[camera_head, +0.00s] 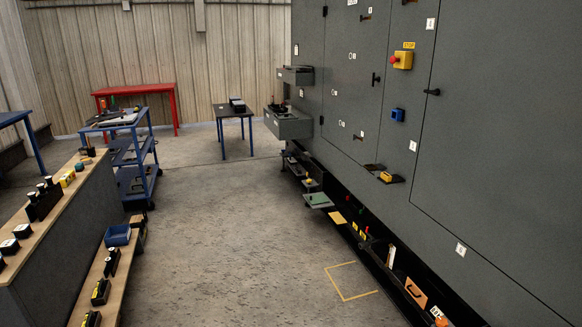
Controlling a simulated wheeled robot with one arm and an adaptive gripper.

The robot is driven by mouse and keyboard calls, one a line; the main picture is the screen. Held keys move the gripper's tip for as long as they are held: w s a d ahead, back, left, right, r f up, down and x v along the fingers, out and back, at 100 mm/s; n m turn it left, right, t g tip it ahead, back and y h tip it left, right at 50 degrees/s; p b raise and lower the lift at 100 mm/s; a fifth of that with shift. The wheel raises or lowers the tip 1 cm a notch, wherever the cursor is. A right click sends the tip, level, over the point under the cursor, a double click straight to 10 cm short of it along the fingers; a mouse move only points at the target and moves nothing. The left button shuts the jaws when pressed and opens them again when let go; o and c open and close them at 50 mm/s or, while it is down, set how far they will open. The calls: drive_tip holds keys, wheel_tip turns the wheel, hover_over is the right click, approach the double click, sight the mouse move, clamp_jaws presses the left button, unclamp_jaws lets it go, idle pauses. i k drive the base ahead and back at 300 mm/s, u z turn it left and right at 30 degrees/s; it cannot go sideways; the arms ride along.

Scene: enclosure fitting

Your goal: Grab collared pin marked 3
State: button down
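I cannot pick out a collared pin marked 3; the small parts are too far off for their marks to be read. Several black upright parts with pale tops stand on the wooden bench top (52,200) at the left, among them a black block with knobs (43,200). More dark parts (101,292) lie on the lower wooden shelf (85,305). My gripper does not show in this view.
A tall grey enclosure (490,130) with a yellow stop box (403,60) fills the right. Open drawers (290,125) jut from its far end. A blue cart (152,150), a red table (160,88) and a small dark table (232,110) stand behind. The concrete floor (235,230) between is clear.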

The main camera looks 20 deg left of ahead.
sight(42, 193)
drive_tip(key=u, duration=0.75)
drive_tip(key=i, duration=1.8)
drive_tip(key=u, duration=1.1)
drive_tip(key=i, duration=1.8)
drive_tip(key=u, duration=0.9)
drive_tip(key=i, duration=1.5)
drive_tip(key=u, duration=0.5)
